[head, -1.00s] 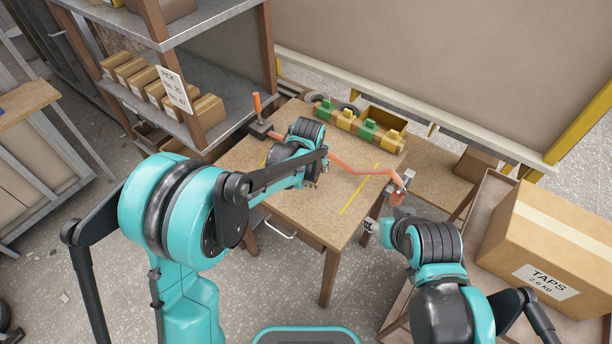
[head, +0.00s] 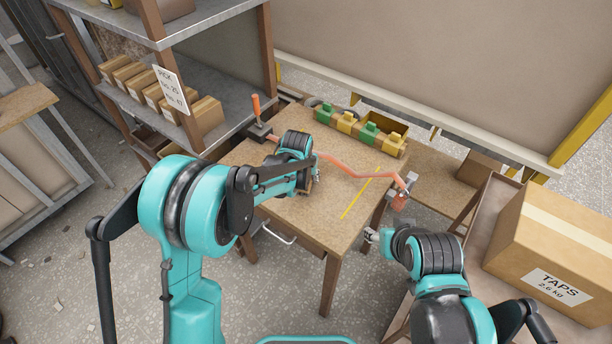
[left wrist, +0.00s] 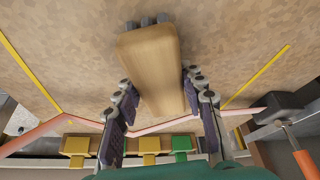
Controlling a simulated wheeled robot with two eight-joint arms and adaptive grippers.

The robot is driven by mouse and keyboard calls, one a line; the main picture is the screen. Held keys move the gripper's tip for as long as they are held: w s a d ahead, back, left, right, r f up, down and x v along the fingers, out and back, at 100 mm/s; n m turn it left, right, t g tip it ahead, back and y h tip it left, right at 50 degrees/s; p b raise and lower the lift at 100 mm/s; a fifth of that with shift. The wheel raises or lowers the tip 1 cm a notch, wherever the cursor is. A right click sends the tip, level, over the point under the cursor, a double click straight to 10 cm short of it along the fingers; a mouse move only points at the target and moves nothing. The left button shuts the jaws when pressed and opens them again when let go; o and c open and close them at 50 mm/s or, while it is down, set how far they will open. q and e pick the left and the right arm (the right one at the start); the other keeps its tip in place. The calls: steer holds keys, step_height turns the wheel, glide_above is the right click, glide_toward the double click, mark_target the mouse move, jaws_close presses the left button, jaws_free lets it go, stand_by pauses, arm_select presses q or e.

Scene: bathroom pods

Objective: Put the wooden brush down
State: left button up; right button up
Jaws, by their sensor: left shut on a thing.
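The wooden brush (left wrist: 152,65) is in the left wrist view, a pale wood block with grey bristle tufts at its top end. My left gripper (left wrist: 158,118) has a finger along each side of it and is shut on it. The brush is over the worktable (head: 272,212); I cannot tell whether it touches the top. In the head view my left gripper (head: 308,187) is over the table's middle and my arm mostly hides the brush. My right gripper (head: 371,234) is beside the table's right front edge, its finger opening unclear.
A bent orange pipe (head: 350,174) crosses the table between a left clamp (head: 260,132) and a right clamp (head: 406,188). Yellow and green blocks (head: 367,131) line the back edge. Yellow tape lines (head: 358,196) mark the top. A TAPS carton (head: 555,240) stands at right.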

arm_select(q)
steer(key=o, duration=1.1)
steer(key=shift+r+p, duration=0.35)
steer(key=shift+r, duration=0.05)
steer(key=p+v, duration=0.4)
steer(key=v, duration=0.8)
steer(key=s+a+r+n+t, duration=0.1)
steer(key=s+a+r, duration=0.6)
steer(key=s+a, duration=0.55)
steer(key=s, duration=0.2)
steer(key=s+a+n+t, duration=0.1)
steer(key=s+a, duration=0.1)
steer(key=s, duration=0.3)
steer(key=s+a+t+y, duration=0.1)
steer(key=s+a, duration=0.1)
steer(key=s, duration=0.2)
steer(key=shift+s+a+f+n, duration=0.15)
steer(key=shift+s+f+n, duration=0.05)
steer(key=shift+f+n, duration=0.15)
